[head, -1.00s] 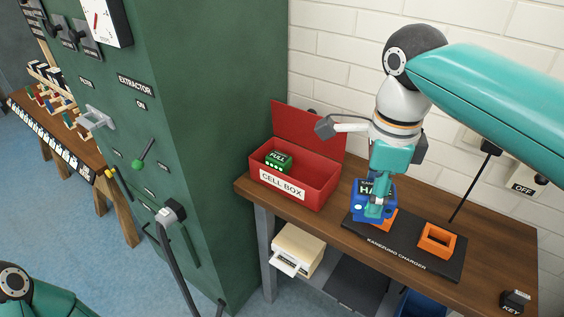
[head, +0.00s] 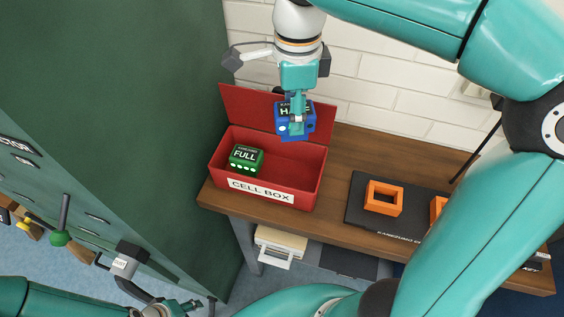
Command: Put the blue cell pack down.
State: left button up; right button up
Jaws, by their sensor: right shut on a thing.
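The blue cell pack (head: 282,122), its label partly hidden and starting with "HA", is held in my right gripper (head: 296,124). The gripper points down, shut on the pack. It hangs in front of the raised lid, near the back right part of the red cell box (head: 312,181). The pack looks to be above the box, apart from its floor. A green pack marked FULL (head: 246,158) sits inside the box at the left. My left gripper (head: 190,307) is at the bottom edge, small and partly cut off; its jaws are unclear.
The black charger (head: 358,207) with orange sockets (head: 384,198) lies on the wooden bench (head: 340,150) right of the box. My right arm covers part of it. A green cabinet (head: 110,100) stands close on the left. The right half of the box looks free.

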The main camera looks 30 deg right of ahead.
jog(key=f, duration=1.6)
jog(key=shift+s+d+f, duration=0.15)
jog(key=shift+s+f, duration=0.05)
jog(key=shift+f, duration=0.15)
jog(key=shift+f, duration=0.15)
jog(key=o, duration=1.3)
jog(key=shift+r, duration=3.95)
